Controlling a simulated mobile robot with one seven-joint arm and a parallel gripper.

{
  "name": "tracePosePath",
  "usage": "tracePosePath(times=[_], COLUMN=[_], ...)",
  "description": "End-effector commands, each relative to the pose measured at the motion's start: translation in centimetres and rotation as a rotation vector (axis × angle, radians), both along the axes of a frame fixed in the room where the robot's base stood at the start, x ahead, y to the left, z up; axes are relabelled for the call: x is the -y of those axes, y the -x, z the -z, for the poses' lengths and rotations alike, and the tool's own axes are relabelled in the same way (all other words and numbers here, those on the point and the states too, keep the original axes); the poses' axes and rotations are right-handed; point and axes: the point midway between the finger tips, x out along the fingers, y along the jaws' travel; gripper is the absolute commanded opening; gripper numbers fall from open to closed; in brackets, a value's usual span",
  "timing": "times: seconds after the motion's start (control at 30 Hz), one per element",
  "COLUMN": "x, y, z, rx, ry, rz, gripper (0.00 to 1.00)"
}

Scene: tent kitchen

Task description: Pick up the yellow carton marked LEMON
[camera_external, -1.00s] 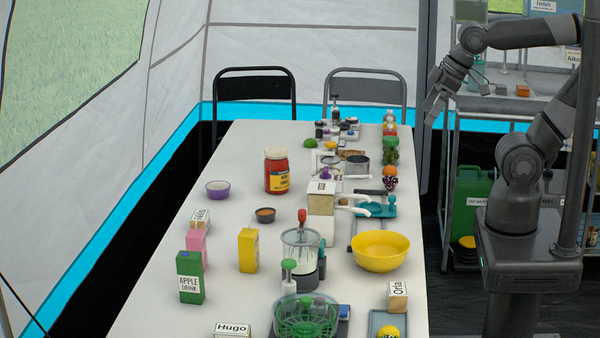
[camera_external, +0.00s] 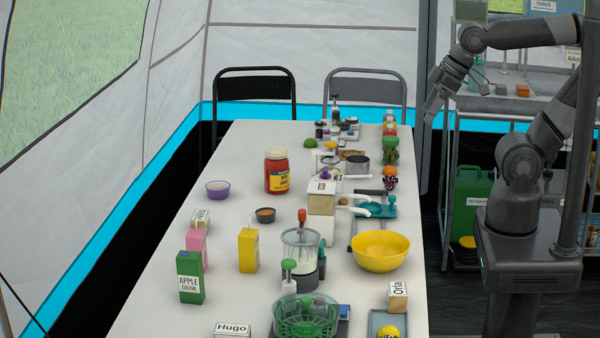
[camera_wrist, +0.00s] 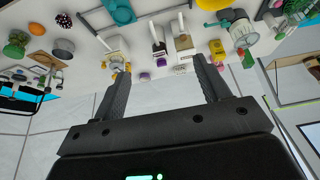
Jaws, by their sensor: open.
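A yellow carton (camera_external: 248,250) stands upright on the long white table, left of the blender; its LEMON marking cannot be read here. It seems to show small in the wrist view (camera_wrist: 217,50), beyond my fingers. A pink carton (camera_external: 197,246) and a green carton (camera_external: 190,278) marked APPLE DRINK stand to its left. My gripper (camera_external: 432,108) is raised beyond the table's far right edge, well away from the yellow carton. In the wrist view, my gripper (camera_wrist: 160,88) has its two fingers wide apart with nothing held between them.
A blender (camera_external: 300,250) stands just right of the yellow carton, with a green basket (camera_external: 306,318) in front and a yellow bowl (camera_external: 380,251) farther right. A small brown bowl (camera_external: 265,215) and a red jar (camera_external: 277,171) stand behind. The table's left edge is fairly clear.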

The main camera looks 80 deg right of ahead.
Motion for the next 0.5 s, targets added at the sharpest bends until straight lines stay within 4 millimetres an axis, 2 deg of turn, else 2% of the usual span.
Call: tracePosePath(times=[0.17,0.27,0.37,0.5], x=[0.0,-0.2,-0.5,-1.4], y=[-0.1,-0.8,-2.5,-6.1], z=[0.0,-0.4,-1.1,-2.2], rx=[-0.001,-0.010,-0.031,-0.075], ry=[0.000,-0.003,-0.010,-0.024], rz=[0.000,-0.001,0.000,0.003], gripper=[0.69,0.69,0.69,0.69])
